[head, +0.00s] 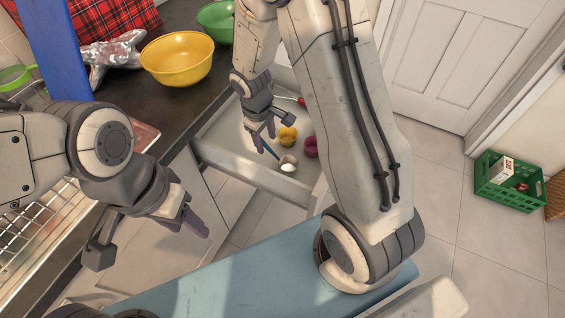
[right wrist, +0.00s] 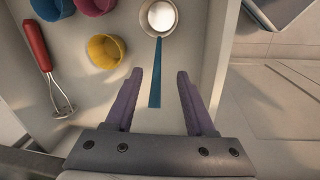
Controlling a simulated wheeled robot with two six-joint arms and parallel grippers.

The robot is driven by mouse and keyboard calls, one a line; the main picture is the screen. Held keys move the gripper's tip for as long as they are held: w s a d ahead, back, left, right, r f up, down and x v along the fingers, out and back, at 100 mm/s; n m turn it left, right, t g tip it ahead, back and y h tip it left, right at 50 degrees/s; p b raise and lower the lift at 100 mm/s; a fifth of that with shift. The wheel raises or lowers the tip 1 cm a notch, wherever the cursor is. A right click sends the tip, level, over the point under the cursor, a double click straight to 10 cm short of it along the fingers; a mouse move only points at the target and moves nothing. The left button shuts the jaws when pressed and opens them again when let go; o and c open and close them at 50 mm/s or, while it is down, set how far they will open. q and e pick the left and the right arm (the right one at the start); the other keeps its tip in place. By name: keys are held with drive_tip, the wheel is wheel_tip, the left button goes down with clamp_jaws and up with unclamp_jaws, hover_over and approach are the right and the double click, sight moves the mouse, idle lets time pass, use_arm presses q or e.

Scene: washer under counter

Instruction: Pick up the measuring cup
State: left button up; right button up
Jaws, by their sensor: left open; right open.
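The measuring cup appears to be the pale round cup (head: 288,164) with a long blue handle, lying in the open drawer (head: 245,166). In the right wrist view its bowl (right wrist: 160,17) is at the top, with something white and round inside. Its handle (right wrist: 155,85) points down between my fingers. My right gripper (head: 265,137) is open and empty, reaching into the drawer over the handle end. It also shows in the right wrist view (right wrist: 160,73), with a finger on each side of the handle; contact is unclear. My left gripper (head: 190,226) is open and empty, away from the drawer.
A yellow cup (right wrist: 106,50), a magenta cup (right wrist: 95,4), a blue cup (right wrist: 52,7) and a red-handled whisk (right wrist: 42,62) lie left of the handle. Drawer walls enclose them. A yellow bowl (head: 177,59) stands on the dark counter. A green crate (head: 507,181) is on the floor.

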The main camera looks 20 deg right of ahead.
sight(269, 148)
drive_tip(key=f, duration=0.2)
drive_tip(key=d+f, duration=0.1)
drive_tip(key=f, duration=0.1)
drive_tip(key=shift+w+f, duration=0.15)
drive_tip(key=shift+f, duration=0.15)
clamp_jaws()
idle(1.1)
